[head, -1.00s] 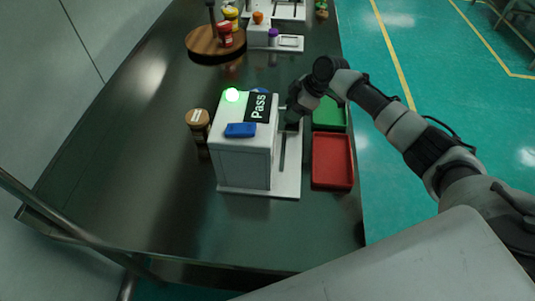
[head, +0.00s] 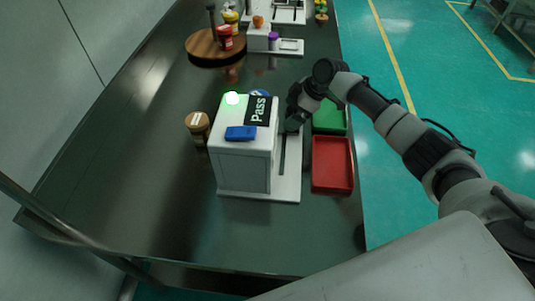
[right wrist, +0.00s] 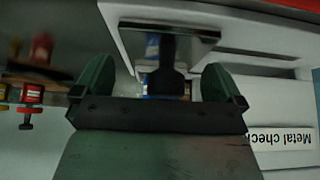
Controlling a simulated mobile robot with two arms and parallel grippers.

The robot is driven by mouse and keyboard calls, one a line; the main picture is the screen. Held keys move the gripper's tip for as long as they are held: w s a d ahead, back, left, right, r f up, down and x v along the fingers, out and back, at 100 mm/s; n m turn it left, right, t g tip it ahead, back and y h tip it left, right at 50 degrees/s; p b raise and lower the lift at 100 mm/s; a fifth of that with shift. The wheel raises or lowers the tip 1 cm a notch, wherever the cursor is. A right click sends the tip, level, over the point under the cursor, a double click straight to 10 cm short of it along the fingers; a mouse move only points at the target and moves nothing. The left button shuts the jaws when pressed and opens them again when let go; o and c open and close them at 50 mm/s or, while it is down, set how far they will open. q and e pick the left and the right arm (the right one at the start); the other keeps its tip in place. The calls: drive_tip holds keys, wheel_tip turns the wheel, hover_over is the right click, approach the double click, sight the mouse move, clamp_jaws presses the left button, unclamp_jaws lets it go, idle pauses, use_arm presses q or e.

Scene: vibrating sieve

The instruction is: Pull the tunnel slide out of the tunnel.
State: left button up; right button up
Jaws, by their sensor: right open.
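The tunnel is a white box (head: 243,166) with a black "Pass" label, a lit green lamp and a blue block on top. It stands on a white base with a dark slot along its right side. My right gripper (head: 292,124) is at the box's right side, low over the base. In the right wrist view its two green fingers (right wrist: 158,82) are open. A dark handle-like piece (right wrist: 170,68), apparently of the tunnel slide, shows between them below a shiny metal plate, with gaps at both sides. The slide's inner part is hidden. My left gripper is out of view.
A red tray (head: 332,164) and a green tray (head: 329,116) lie right of the base, near the table edge. A brown-lidded jar (head: 197,128) stands left of the box. A round wooden stand (head: 212,44) is farther back. The table's left side is clear.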

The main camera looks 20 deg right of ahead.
drive_tip(key=p+v, duration=0.7)
drive_tip(key=v, duration=0.2)
idle(0.4)
